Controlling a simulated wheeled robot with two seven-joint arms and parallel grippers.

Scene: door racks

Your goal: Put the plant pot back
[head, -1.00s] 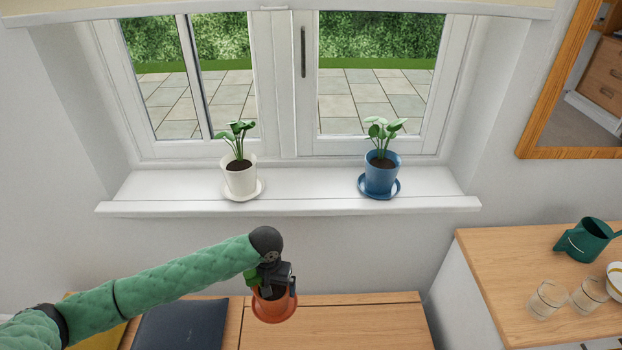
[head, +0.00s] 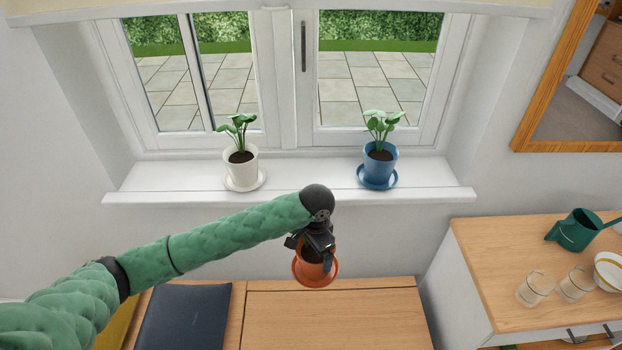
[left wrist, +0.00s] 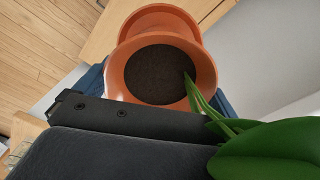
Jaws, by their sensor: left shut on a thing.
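My left gripper (head: 316,243) is shut on an orange terracotta plant pot (head: 312,272), held in front of and below the windowsill, above the wooden bench. The pot has soil and an orange saucer under it. In the left wrist view the pot (left wrist: 195,65) shows dark soil and green leaves at the lower right; the finger (left wrist: 120,112) lies against its side. On the sill (head: 310,180) stand a white pot (head: 240,166) with a plant on the left and a blue pot (head: 379,170) with a plant on the right, each on a saucer. My right gripper is not in view.
The sill between the white and blue pots is clear. Below is a wooden bench (head: 335,318) with a dark cushion (head: 185,315). At right a wooden-topped cabinet (head: 490,255) holds a green watering can (head: 578,230), glasses and a bowl. The window is closed.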

